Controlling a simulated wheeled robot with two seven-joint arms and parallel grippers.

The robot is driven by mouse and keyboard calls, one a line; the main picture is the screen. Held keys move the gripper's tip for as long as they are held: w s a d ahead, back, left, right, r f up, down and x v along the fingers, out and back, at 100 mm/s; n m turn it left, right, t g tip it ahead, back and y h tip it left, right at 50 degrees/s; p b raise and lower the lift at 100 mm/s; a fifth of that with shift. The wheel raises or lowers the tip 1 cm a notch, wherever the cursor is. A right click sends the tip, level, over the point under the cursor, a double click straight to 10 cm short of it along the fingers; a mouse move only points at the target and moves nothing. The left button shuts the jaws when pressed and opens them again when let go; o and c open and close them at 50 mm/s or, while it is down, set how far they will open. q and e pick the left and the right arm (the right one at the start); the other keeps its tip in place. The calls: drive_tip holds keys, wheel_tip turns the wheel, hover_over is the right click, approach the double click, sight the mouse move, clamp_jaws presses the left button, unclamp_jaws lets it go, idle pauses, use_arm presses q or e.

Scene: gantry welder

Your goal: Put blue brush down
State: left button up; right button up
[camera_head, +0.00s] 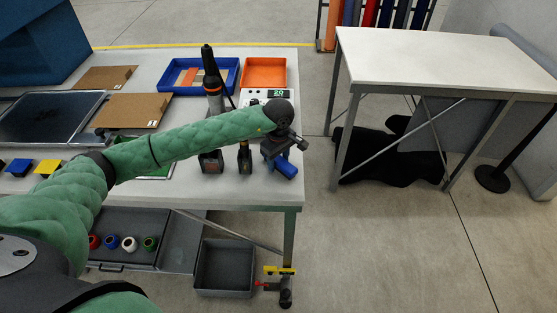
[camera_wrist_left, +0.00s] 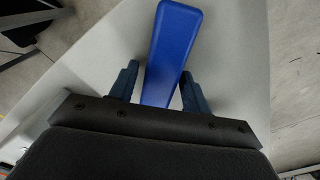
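The blue brush (camera_head: 286,167) is at the front right corner of the grey work table (camera_head: 245,187). In the left wrist view the blue brush (camera_wrist_left: 171,50) runs away from me between the two fingers, over the pale tabletop. My left gripper (camera_head: 281,146) is at the brush. In the wrist view my left gripper (camera_wrist_left: 160,75) has its fingers apart, one on each side of the brush, with a gap beside the left finger. Whether the right finger touches it is unclear. My right gripper is not in view.
Dark upright tools (camera_head: 212,162) stand just left of the brush. A blue tray (camera_head: 171,88) and an orange tray (camera_head: 264,88) lie farther back. A grey bin (camera_head: 224,292) is on the floor below the table edge. A second white table (camera_head: 440,65) stands to the right.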

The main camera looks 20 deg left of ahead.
sight(279, 158)
use_arm(q)
drive_tip(key=shift+o, duration=0.2)
drive_tip(key=shift+r, duration=0.1)
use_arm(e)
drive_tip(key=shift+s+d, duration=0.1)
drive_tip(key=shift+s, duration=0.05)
use_arm(q)
drive_tip(key=shift+r, duration=0.35)
wheel_tip(279, 158, up, 3)
drive_tip(key=shift+w+r+b, duration=0.1)
drive_tip(key=shift+b, duration=0.95)
wheel_tip(279, 158, up, 8)
drive_tip(key=b, duration=0.3)
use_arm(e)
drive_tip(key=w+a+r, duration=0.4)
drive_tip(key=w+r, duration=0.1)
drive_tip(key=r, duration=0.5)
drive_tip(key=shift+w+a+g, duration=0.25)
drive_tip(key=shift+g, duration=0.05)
use_arm(q)
drive_tip(key=shift+r, duration=0.1)
